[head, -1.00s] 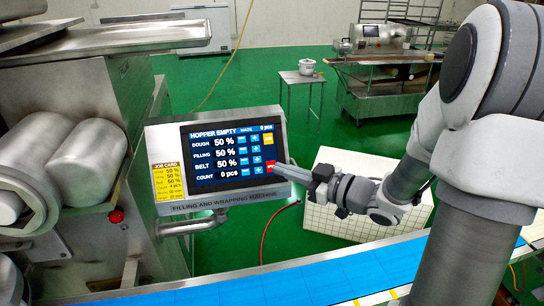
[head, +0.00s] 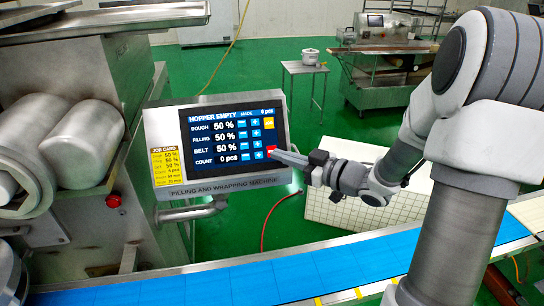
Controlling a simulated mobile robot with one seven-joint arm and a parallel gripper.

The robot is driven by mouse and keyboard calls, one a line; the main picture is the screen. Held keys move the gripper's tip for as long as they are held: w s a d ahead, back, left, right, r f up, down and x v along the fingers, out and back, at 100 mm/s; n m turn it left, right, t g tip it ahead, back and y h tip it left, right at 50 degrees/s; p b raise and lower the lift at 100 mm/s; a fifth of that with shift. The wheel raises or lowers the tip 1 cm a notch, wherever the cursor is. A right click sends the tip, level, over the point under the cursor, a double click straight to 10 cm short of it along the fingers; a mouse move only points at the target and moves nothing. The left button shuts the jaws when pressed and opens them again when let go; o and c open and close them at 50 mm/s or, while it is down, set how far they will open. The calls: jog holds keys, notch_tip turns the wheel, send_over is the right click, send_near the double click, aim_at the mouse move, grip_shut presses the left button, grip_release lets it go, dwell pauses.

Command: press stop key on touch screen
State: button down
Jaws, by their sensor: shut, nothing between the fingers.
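The touch screen (head: 231,138) shows "HOPPER EMPTY", with dough, filling and belt at 50 %, count 0 pcs and made 0 pcs. Blue minus and plus keys stand beside the rows. A yellow key (head: 268,123) is at the upper right, and a red key (head: 270,149) is at the lower right; its label is too small to read, and its lower part is hidden by my fingertips. My gripper (head: 280,154) is shut and empty, coming from the right with its tips over the red key's lower edge. I cannot tell whether they touch the screen.
A yellow job card (head: 165,166) is left of the screen on its metal housing. A red button (head: 114,200) sits on the machine body. The blue conveyor belt (head: 240,284) runs below. A small table with a pot (head: 309,56) stands behind on open green floor.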

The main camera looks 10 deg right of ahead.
jog(key=shift+w+f+b, duration=0.25)
jog(key=shift+w+f, duration=0.3)
jog(key=shift+w, duration=0.3)
jog(key=shift+w+f+b, duration=0.25)
jog(key=shift+w+f, duration=0.25)
jog(key=shift+w, duration=0.35)
dwell(0.8)
jog(key=shift+w+f, duration=0.2)
jog(key=shift+w, duration=0.2)
jog(key=shift+w+f, duration=0.15)
jog(key=shift+w, duration=0.05)
dwell(0.5)
dwell(0.3)
jog(key=shift+s+r, duration=0.35)
jog(key=shift+s, duration=0.25)
jog(key=shift+s+r+p, duration=0.1)
jog(key=shift+p, duration=0.2)
